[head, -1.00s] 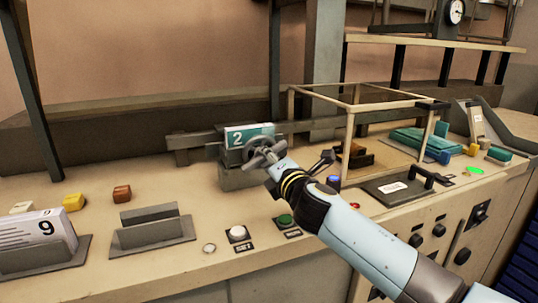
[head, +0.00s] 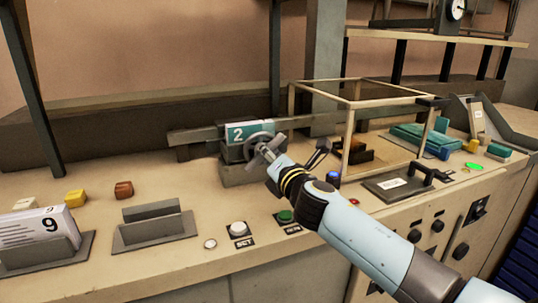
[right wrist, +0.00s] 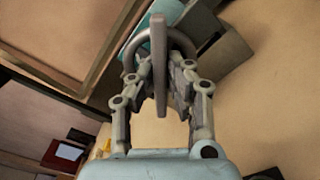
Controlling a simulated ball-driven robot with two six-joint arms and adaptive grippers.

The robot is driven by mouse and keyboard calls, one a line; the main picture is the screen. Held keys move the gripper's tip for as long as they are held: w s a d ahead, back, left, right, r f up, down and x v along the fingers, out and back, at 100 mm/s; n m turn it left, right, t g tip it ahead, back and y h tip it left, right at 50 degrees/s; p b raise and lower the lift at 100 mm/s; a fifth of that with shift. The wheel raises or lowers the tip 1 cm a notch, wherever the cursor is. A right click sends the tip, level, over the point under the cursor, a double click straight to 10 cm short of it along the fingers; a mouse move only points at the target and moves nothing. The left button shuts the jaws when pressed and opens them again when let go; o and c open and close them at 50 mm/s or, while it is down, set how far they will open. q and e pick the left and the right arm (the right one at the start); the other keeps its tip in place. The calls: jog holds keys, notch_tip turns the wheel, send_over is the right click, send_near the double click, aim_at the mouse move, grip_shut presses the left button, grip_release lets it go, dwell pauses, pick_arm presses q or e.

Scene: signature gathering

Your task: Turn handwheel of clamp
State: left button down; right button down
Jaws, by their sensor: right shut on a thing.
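The clamp (head: 238,172) stands on the bench and holds a teal-and-white block marked 2 (head: 238,133). The gripper partly hides the wheel in the head view. My left gripper is in neither view.
An open frame box (head: 350,130) stands right of the clamp. In front are a white SET button (head: 238,228) and a green button (head: 285,216). At left are an empty grey holder (head: 152,226) and a holder with a card marked 9 (head: 40,231).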

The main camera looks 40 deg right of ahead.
jog(key=c, duration=1.3)
grip_release()
jog(key=v, duration=1.2)
jog(key=shift+f, duration=0.1)
